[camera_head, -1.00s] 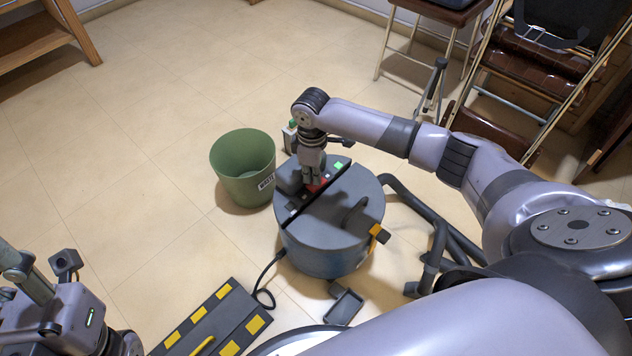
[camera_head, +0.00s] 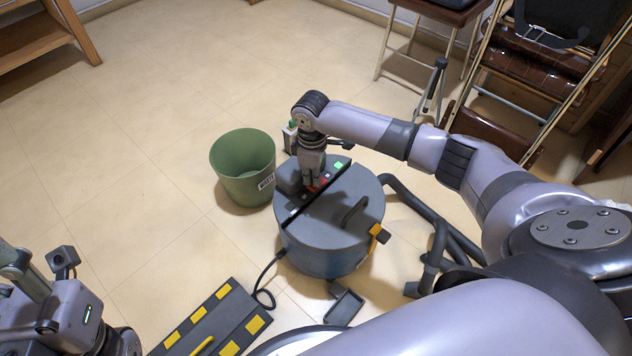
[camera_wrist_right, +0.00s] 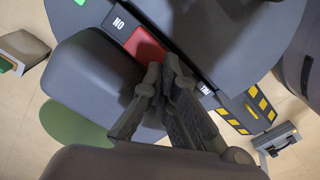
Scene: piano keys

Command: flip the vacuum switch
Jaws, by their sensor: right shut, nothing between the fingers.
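The grey round vacuum (camera_head: 345,240) stands on the floor at the centre of the head view. Its red switch (camera_head: 323,182) is on the top, beside a dark strip, partly hidden by my right gripper (camera_head: 312,187). In the right wrist view the red switch (camera_wrist_right: 143,46) lies between a white label near its upper end and another, partly covered label. My right gripper (camera_wrist_right: 160,72) is shut and empty, its fingertips at the switch's lower end; I cannot tell whether they touch it. My left gripper (camera_head: 80,318) is at the lower left, its fingers not clearly seen.
A green bin (camera_head: 240,180) stands close left of the vacuum. A dark hose (camera_head: 420,215) runs along its right side. A yellow-marked black panel (camera_head: 215,320) and small dustpan-like tray (camera_head: 345,306) lie in front. The floor at left is clear.

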